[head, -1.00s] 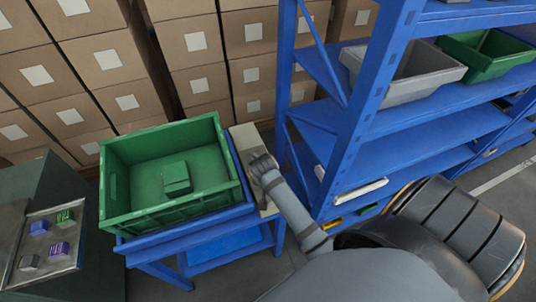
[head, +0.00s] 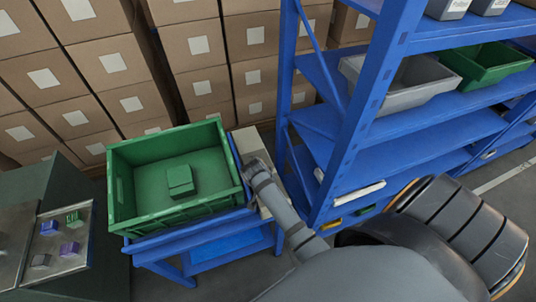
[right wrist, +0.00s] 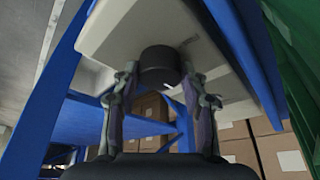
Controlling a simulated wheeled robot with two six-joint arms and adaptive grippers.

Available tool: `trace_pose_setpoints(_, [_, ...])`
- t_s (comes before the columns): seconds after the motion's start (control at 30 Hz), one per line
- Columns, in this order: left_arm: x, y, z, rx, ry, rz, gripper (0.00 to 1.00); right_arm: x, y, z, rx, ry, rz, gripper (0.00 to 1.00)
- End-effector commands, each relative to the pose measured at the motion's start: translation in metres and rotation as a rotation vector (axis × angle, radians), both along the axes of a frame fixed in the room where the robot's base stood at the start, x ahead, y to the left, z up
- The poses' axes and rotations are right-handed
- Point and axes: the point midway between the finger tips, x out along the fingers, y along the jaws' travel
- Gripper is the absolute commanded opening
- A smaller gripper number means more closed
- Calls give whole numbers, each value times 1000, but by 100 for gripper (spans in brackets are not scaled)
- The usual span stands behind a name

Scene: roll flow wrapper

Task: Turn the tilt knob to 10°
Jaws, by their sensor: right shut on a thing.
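A dark round tilt knob (right wrist: 160,66) sticks out of a pale beige box in the right wrist view. My right gripper (right wrist: 160,88) has one finger on each side of the knob and is shut on it. The box (head: 246,142) also shows in the head view, beside the blue stand. There my right arm reaches its near side, and the arm hides the knob. No angle scale or pointer can be read. My left gripper is not in view.
A green crate (head: 120,190) holding a green block (head: 180,181) sits on a blue stand (head: 232,248) left of my arm. A blue shelf rack (head: 430,128) with a grey bin (head: 405,84) stands close on the right. Stacked cartons (head: 195,45) fill the back.

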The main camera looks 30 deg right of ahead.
Motion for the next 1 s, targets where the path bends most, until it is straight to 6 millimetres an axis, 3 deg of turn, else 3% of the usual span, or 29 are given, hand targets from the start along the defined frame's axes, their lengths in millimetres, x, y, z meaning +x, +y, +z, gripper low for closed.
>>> trace_pose_setpoints(0.1, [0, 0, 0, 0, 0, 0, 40, 0, 0, 0, -1, 1, 1, 12])
trace_pose_setpoints(0.13, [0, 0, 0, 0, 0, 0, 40, 0, 0, 0, -1, 1, 1, 47])
trace_pose_setpoints(0.27, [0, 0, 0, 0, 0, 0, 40, 0, 0, 0, 0, 0, 1, 65])
trace_pose_setpoints(0.63, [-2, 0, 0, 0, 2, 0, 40, -1, 2, 5, 1, -1, 2, 67])
trace_pose_setpoints(1.0, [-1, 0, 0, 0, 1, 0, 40, -13, 23, 62, 2, -1, 1, 67])
